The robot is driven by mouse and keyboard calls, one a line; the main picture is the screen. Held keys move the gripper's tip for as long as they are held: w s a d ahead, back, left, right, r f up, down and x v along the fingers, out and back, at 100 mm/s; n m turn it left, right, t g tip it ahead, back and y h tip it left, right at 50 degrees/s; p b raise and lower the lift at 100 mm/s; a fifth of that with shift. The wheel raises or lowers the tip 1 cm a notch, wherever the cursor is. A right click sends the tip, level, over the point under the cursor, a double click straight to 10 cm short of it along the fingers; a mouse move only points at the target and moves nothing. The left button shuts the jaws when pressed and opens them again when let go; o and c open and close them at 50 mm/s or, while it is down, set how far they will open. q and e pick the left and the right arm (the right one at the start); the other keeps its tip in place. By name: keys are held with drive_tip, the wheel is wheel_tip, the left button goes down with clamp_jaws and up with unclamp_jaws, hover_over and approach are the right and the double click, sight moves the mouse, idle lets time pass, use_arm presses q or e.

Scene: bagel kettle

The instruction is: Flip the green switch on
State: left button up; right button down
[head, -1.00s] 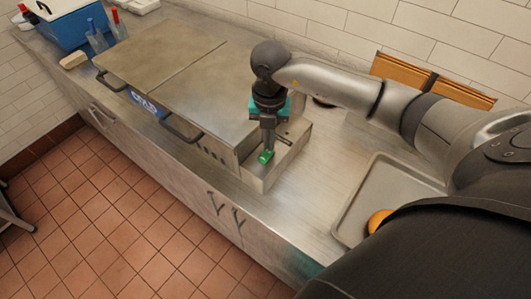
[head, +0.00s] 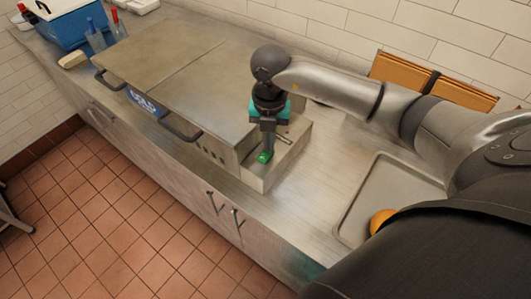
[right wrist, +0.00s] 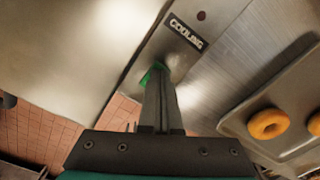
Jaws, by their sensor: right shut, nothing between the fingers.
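The green switch (head: 264,157) sits on the metal side ledge at the right end of the kettle unit (head: 200,75). In the right wrist view the green switch (right wrist: 152,72) shows partly behind my fingers, near a dark "COOLING" label (right wrist: 187,33). My right gripper (head: 268,150) is shut and empty, pointing down with its fingertips at the switch. It also shows in the right wrist view (right wrist: 160,85). I cannot tell whether the tips press on the switch, or which way the switch is set. My left gripper is not in view.
A grey tray (head: 350,215) with an orange-brown bagel (head: 381,221) lies right of the unit; two bagels show in the right wrist view. Dark handles (head: 180,130) jut from the kettle lids. A blue container (head: 70,28) stands at the far left. Bare counter lies between unit and tray.

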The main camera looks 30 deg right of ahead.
drive_tip(key=shift+f, duration=0.25)
drive_tip(key=shift+r+p, duration=2.75)
drive_tip(key=shift+r, duration=0.85)
drive_tip(key=shift+f, duration=0.1)
